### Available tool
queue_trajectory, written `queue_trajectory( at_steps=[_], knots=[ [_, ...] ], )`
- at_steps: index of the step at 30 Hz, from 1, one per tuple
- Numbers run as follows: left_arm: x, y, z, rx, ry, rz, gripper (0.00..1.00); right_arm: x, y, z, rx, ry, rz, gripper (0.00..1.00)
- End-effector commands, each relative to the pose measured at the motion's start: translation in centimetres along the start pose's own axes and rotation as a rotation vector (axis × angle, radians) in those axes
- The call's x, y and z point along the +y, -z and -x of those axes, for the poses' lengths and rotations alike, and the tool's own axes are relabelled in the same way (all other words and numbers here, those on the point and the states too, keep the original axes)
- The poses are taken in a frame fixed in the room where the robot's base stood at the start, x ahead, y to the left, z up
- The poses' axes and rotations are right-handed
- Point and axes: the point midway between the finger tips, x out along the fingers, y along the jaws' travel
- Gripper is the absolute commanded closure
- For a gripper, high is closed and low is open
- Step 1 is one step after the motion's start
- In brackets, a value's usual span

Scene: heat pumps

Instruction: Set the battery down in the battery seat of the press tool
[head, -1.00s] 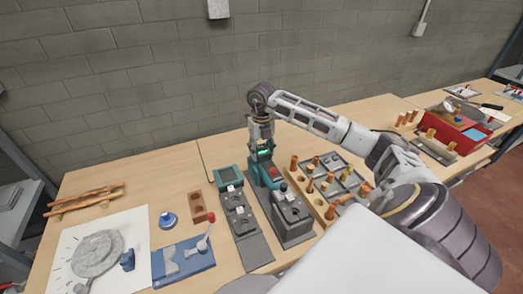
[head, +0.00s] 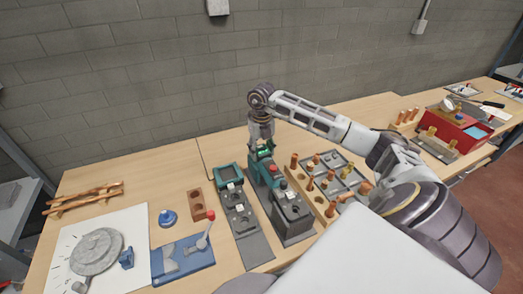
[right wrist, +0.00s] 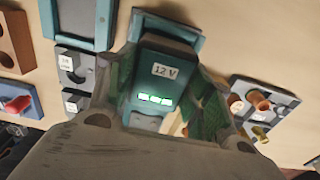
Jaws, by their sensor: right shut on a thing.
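The battery (right wrist: 155,80) is a dark teal block with a "12 V" label and lit green bars, seen large in the right wrist view. My right gripper (head: 263,143) is shut on it, with a finger on each side, and points down. In the head view they are over the back end of the press tool (head: 268,171), a teal and dark grey machine with a red button. A teal rim (right wrist: 190,22) shows beyond the battery in the right wrist view. The battery seat is hidden under battery and gripper, so I cannot tell whether they touch. My left gripper is out of view.
A grey panel with a teal-framed screen (head: 230,175) lies left of the press tool. A wooden rack with copper fittings (head: 297,165) and a grey tray (head: 335,165) stand close on the right. A blue clamp with a red knob (head: 184,259) lies front left.

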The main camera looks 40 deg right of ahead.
Motion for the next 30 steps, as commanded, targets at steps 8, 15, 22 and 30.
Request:
queue_trajectory(
  at_steps=[8, 15, 22, 30],
  knots=[
    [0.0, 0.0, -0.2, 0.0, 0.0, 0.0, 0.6, 0.0, 0.0, -0.3, -0.001, 0.0, 0.0, 0.84],
    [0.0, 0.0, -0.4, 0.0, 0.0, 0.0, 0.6, 0.0, 0.0, -0.6, -0.001, 0.0, 0.0, 0.84],
    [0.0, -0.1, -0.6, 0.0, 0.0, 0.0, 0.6, 0.0, 0.0, -0.9, -0.001, 0.0, 0.0, 0.84],
    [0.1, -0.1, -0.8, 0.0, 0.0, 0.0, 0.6, 0.0, 0.0, -1.2, -0.001, 0.0, 0.0, 0.84]
  ],
)
